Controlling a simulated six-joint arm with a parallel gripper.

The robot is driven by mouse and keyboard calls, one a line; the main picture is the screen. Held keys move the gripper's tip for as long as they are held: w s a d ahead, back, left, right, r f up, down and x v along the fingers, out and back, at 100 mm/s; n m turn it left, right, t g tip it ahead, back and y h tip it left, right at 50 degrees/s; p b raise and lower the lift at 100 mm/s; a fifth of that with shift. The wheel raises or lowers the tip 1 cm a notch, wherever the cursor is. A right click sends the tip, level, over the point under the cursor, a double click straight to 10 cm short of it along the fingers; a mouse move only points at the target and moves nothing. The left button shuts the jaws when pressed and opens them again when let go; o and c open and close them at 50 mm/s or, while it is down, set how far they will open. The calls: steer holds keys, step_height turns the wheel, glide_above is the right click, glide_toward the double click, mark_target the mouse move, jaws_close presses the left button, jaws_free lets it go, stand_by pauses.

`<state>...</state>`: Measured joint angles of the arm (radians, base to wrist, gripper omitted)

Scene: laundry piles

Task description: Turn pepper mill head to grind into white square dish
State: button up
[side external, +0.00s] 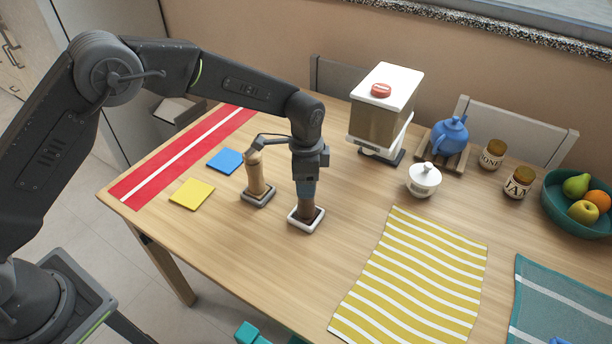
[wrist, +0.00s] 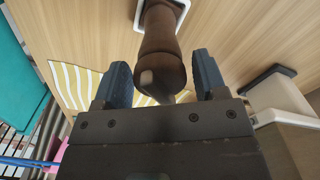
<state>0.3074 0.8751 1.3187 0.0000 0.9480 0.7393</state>
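A dark brown wooden pepper mill (side external: 307,212) stands upright in a white square dish (side external: 292,222). In the wrist view the mill (wrist: 160,45) rises between my two blue fingers, and part of the white dish (wrist: 137,14) shows behind it. My gripper (side external: 307,188) points down over this mill, with its fingers around the head. The fingers look spread, with a gap on each side of the mill in the wrist view. A second, light wood mill (side external: 255,175) with a dark crank stands to the left in a grey square dish (side external: 259,199).
A blue square (side external: 225,161) and a yellow square (side external: 192,194) lie left. A dispenser (side external: 384,110), a white lidded pot (side external: 424,180), a blue teapot (side external: 449,136), jars (side external: 518,184) and a fruit bowl (side external: 570,217) stand right. A yellow striped cloth (side external: 417,277) lies in front.

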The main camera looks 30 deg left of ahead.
steer(key=c, duration=0.5)
steer(key=m, duration=0.8)
steer(key=o, duration=0.6)
steer(key=shift+r, duration=0.1)
steer(key=shift+r, duration=2.9)
